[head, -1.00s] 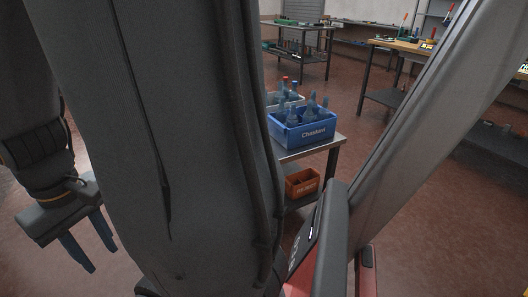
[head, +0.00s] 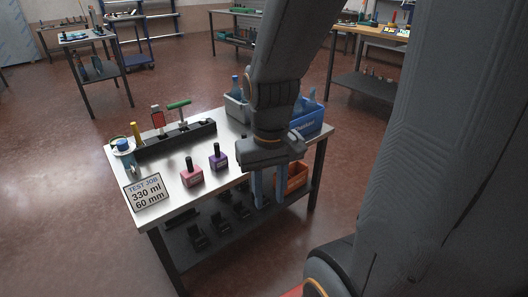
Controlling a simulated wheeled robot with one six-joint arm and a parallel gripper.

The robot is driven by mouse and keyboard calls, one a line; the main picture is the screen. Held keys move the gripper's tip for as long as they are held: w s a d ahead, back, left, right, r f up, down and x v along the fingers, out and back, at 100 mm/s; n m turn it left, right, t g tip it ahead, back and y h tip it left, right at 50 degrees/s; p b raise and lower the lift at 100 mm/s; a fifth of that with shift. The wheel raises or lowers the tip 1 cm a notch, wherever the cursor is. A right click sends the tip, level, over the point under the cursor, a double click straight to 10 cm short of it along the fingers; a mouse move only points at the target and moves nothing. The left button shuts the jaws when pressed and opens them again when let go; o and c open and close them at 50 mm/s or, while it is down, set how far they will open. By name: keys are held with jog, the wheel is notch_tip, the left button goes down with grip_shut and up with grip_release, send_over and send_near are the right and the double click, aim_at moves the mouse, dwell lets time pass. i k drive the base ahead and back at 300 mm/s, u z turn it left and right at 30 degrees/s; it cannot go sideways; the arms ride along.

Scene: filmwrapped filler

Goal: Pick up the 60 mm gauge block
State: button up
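No block with a readable 60 mm mark shows. On the steel table are a pink block-like piece (head: 192,178) and a purple one (head: 218,161), each with a black top; any size marks are too small to read. A sign (head: 147,193) at the table's front left corner reads "TEST JOB 330 ml 60 mm". My gripper (head: 269,189) points down at the right part of the table, to the right of the purple piece. Its two blue-grey fingers are apart, with nothing visible held between them. My forearm and wrist hide part of the table behind.
A black rack (head: 172,143) holding yellow, red-and-white and green-handled items stands along the table's back. A blue-topped item (head: 122,146) is at the left. A blue crate (head: 308,128) of bottles is at the right. An orange bin (head: 297,178) and dark fixtures are on the lower shelf.

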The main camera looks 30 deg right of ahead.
aim_at(218, 161)
jog(key=z, duration=0.2)
jog(key=k, duration=0.45)
jog(key=z, duration=0.55)
jog(key=i, duration=1.5)
jog(key=u, duration=0.05)
